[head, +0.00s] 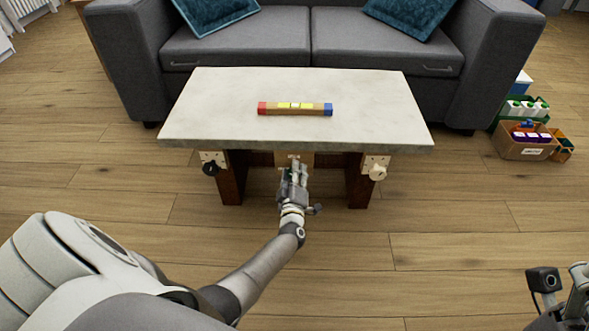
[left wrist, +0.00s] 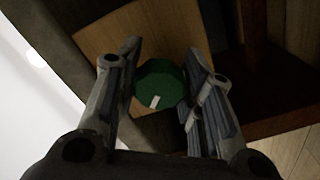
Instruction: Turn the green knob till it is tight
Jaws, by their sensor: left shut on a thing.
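The green knob (left wrist: 160,84) shows in the left wrist view as a dark green round knob with a white mark, in front of a wooden panel (left wrist: 112,44). My left gripper (left wrist: 163,92) has one finger on each side of it and is shut on it. In the head view my left gripper (head: 295,170) reaches under the front edge of the table (head: 200,110), and the knob is hidden behind it. Part of my right gripper (head: 562,288) shows at the lower right corner, far from the table; its jaws are not clear.
A black knob (head: 211,168) and a cream knob (head: 377,172) sit on plates left and right under the tabletop. A wooden bar with red and blue ends (head: 295,109) lies on top. A grey sofa (head: 240,45) stands behind. Boxes (head: 512,148) stand at right.

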